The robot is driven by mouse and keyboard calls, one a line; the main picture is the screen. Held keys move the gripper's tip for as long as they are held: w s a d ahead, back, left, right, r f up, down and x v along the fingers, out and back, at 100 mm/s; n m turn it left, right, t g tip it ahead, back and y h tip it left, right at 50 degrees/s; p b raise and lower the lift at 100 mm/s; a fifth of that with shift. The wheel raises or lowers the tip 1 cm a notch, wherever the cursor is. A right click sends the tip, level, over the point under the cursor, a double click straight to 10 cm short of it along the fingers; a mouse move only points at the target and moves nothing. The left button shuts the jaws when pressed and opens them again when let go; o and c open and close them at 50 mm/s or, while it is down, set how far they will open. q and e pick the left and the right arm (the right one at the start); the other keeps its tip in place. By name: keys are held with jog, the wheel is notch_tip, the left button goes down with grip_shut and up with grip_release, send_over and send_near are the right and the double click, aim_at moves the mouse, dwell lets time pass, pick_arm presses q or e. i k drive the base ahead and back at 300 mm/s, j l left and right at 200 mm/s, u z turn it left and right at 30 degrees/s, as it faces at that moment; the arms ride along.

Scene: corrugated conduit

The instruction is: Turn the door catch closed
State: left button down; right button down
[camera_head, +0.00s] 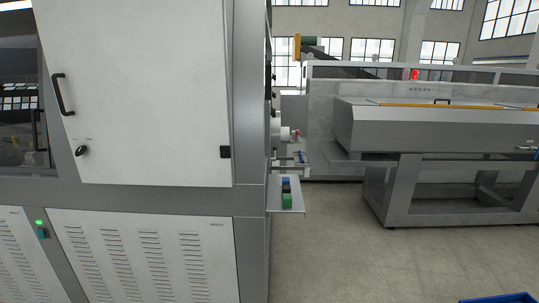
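A large white cabinet door (150,95) fills the left half of the head view and looks closed against its grey frame. A black bar handle (62,94) is on its left side. Below the handle is a small dark door catch (82,150), which appears tilted; its exact position is too small to tell. A black block (225,152) sits at the door's lower right edge. Neither of my grippers is in view.
A small shelf (291,209) with a green box (287,200) juts out from the cabinet's right side. A grey machine (430,130) stands farther back right. The floor (350,255) between is clear. A blue crate (505,299) shows at bottom right.

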aim_at(81, 150)
jog(key=u, duration=1.4)
